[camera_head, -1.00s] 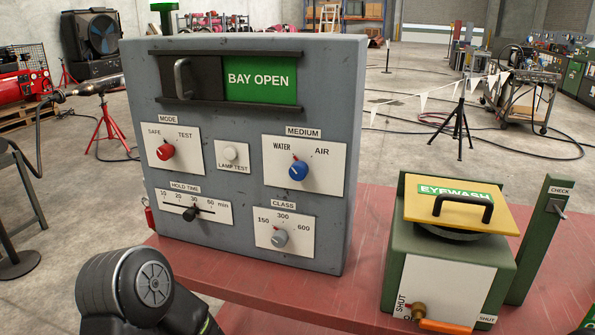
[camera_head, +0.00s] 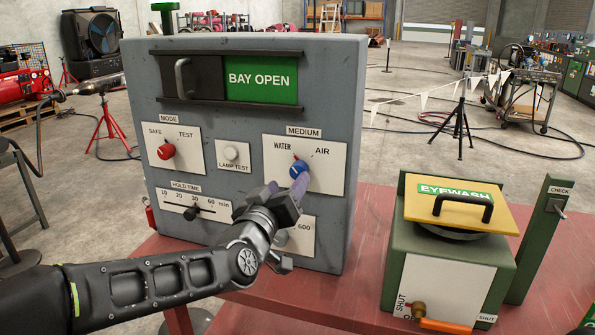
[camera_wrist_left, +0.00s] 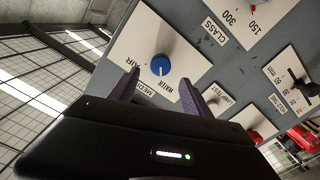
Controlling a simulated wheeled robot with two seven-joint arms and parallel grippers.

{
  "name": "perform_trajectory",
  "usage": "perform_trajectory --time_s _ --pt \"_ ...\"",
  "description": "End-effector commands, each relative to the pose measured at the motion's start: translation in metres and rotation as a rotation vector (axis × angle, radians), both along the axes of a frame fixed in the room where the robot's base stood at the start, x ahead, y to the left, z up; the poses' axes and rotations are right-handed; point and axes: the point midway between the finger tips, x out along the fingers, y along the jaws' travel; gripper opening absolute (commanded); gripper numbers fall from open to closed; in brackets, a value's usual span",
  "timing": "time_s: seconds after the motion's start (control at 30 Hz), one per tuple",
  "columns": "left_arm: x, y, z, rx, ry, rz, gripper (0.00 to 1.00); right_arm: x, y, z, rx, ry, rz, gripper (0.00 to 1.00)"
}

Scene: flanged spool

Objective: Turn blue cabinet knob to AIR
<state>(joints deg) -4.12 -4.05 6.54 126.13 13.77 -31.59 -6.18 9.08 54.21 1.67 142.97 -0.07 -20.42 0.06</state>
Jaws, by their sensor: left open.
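The blue knob (camera_head: 298,170) sits on the white MEDIUM plate (camera_head: 328,172) of the grey cabinet (camera_head: 250,120). Its pointer is turned up and left, toward WATER; AIR is printed at the upper right. My left gripper (camera_head: 287,187) is open just below and left of the knob in the head view, and partly covers the CLASS plate. In the left wrist view the blue knob (camera_wrist_left: 160,65) shows beyond the two dark purple fingers (camera_wrist_left: 158,90), roughly between them, with its white mark toward WATER. The fingers appear apart from the knob. My right gripper is not in view.
The red MODE knob (camera_head: 166,152), the lamp test button (camera_head: 231,153) and the HOLD TIME slider (camera_head: 191,213) are on the same panel. A green eyewash box (camera_head: 450,255) stands right of the cabinet on the red table (camera_head: 372,240). Space before the panel's upper part is free.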

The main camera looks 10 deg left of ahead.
Motion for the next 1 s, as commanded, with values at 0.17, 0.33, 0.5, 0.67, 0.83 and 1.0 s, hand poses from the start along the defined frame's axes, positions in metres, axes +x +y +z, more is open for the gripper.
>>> perform_trajectory --time_s 0.17,0.33,0.5,0.67,0.83,1.0 --pt "0.012 -0.001 0.001 0.000 0.002 0.000 0.57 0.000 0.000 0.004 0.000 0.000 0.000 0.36" --pt "0.037 -0.002 0.001 -0.001 0.003 0.000 0.57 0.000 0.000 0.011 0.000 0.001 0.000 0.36" --pt "0.062 -0.004 0.001 0.000 0.003 0.000 0.57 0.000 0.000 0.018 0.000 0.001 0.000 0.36" --pt "0.076 -0.005 0.000 0.000 0.002 -0.001 0.57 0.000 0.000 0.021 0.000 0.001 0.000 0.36" --pt "0.078 -0.005 -0.001 0.000 0.001 0.000 0.57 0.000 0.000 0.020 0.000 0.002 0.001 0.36" --pt "0.077 -0.005 -0.001 0.000 0.001 0.000 0.53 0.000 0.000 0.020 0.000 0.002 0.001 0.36"
